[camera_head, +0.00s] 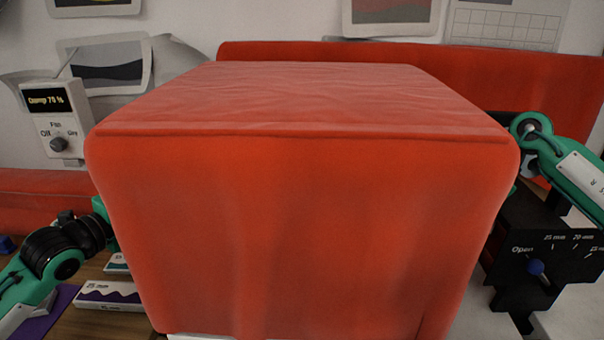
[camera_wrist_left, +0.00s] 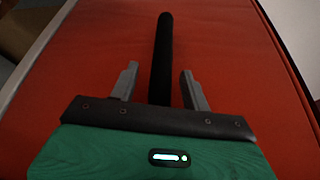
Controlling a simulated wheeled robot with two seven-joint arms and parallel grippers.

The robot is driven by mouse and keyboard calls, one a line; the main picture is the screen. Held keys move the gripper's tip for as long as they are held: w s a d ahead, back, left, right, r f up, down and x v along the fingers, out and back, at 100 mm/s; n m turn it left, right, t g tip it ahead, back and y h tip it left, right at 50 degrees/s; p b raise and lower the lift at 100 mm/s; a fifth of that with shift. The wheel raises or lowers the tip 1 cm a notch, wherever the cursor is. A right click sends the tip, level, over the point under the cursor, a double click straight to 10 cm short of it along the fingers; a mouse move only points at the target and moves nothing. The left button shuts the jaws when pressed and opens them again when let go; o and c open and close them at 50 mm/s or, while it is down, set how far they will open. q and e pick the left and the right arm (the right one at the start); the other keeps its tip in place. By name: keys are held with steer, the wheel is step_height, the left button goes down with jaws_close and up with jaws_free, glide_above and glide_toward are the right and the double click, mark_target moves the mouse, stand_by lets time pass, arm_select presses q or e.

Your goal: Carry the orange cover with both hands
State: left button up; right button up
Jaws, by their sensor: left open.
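The orange cover (camera_head: 300,230) is a large box-like shape that fills the middle of the head view, with its flat top (camera_head: 310,95) facing up. In the left wrist view its orange surface (camera_wrist_left: 240,60) fills most of the picture. A dark upright bar (camera_wrist_left: 163,45) stands out against that surface. My left gripper (camera_wrist_left: 160,85) is open, with one finger on each side of the bar and a visible gap to each. In the head view my arms come in at both sides of the cover. The cover hides both grippers there.
A control box with a dial (camera_head: 57,120) stands at the left by the wall. A black dial panel (camera_head: 540,255) is at the right, close to the cover. Flat labelled boxes (camera_head: 108,295) lie on the table at lower left. An orange panel (camera_head: 560,90) stands behind.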

arm_select(q)
steer(key=c, duration=0.6)
arm_select(e)
steer(key=c, duration=0.6)
arm_select(q)
jaws_close()
arm_select(e)
jaws_close()
arm_select(q)
steer(key=shift+f, duration=0.1)
arm_select(e)
steer(key=shift+d, duration=0.1)
arm_select(q)
steer(key=shift+r, duration=0.3)
arm_select(e)
steer(key=shift+w+r, duration=0.1)
steer(key=shift+r, duration=0.15)
